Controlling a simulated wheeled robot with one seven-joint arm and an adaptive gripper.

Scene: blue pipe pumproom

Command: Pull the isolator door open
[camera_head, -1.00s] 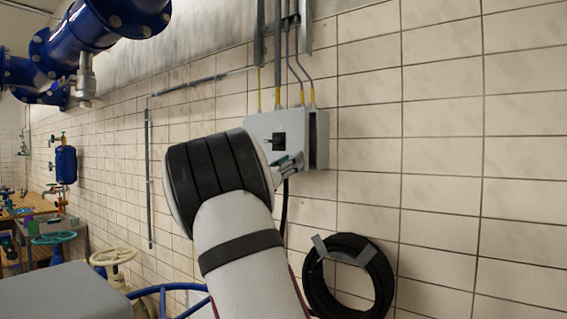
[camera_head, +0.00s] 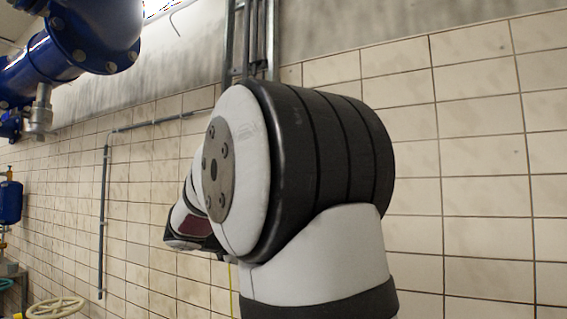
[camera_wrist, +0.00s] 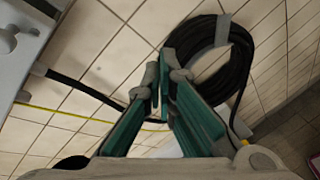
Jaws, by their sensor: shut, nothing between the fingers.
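The isolator is hidden behind my arm in the head view. In the wrist view, part of a light grey box, apparently the isolator (camera_wrist: 30,50), is cut off by the left edge, with a rounded grey knob-like part (camera_wrist: 8,38) on it. How far its door stands open cannot be told. My gripper (camera_wrist: 160,84) has green fingers with grey tips close together and nothing between them. It is apart from the box, to its right in the wrist view, in front of the tiled wall. The gripper is hidden in the head view.
A black cable coil (camera_wrist: 238,62) hangs on the wall beyond my fingertips. A black cable (camera_wrist: 85,90) and a yellow wire (camera_wrist: 70,114) run from the box. Grey conduits (camera_head: 252,40) run up the wall; blue pipes (camera_head: 75,45) are at upper left.

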